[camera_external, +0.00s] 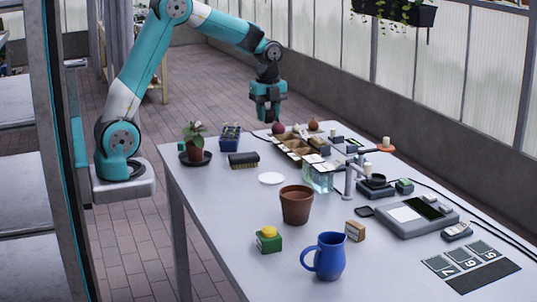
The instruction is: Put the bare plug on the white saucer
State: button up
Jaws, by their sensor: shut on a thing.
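The white saucer (271,178) lies flat on the grey table and looks empty. My gripper (268,117) points down, high above the back part of the table. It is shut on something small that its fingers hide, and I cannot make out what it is. In the picture it appears above the saucer, near the back edge of the brown sectioned tray (297,147). I cannot pick out the bare plug anywhere on the table.
A seedling pot (195,154), a blue tray (230,133) and a brush (243,160) stand left of the saucer. A terracotta pot (296,207) stands in front, a glass beaker (320,179) and a balance stand (349,184) to the right. A blue mug (326,258) is nearer.

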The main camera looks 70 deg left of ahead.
send_over(272, 178)
jog(key=f, duration=1.5)
jog(key=shift+a, duration=0.2)
jog(key=shift+f, duration=2.45)
jog(key=shift+f, duration=0.15)
jog(key=o, duration=0.9)
